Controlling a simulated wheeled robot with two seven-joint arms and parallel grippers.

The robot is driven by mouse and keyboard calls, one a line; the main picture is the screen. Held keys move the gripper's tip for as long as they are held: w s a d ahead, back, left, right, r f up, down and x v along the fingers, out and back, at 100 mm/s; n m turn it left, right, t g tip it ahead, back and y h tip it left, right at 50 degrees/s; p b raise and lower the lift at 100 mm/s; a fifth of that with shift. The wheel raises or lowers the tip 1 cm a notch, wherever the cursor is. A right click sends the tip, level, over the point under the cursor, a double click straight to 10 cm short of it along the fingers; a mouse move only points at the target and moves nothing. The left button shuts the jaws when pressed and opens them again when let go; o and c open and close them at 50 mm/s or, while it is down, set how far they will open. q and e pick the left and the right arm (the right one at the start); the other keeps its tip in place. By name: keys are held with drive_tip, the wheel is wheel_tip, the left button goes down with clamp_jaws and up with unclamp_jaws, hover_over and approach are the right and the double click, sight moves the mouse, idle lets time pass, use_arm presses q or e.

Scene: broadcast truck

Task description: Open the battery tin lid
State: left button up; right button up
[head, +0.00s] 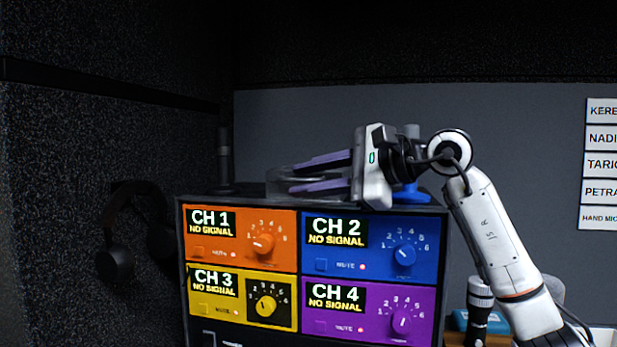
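A low grey tin-like box (278,189), probably the battery tin, sits on top of the four-channel receiver unit. It is dark and partly hidden behind my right gripper, so I cannot tell its lid's position. My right gripper (294,177) comes in from the right with two purple fingers pointing left. The fingers are spread apart, one above the other, at the tin. I see nothing clearly clamped between them, and contact with the tin cannot be told. My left gripper is not in the picture.
The receiver unit (299,249) has coloured CH 1 to CH 4 panels with knobs. A dark upright microphone (225,160) stands on its left. A blue-based object (411,195) is behind my gripper. Headphones (117,263) hang left. Another microphone (480,300) stands right.

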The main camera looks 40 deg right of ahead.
clamp_jaws()
idle(1.4)
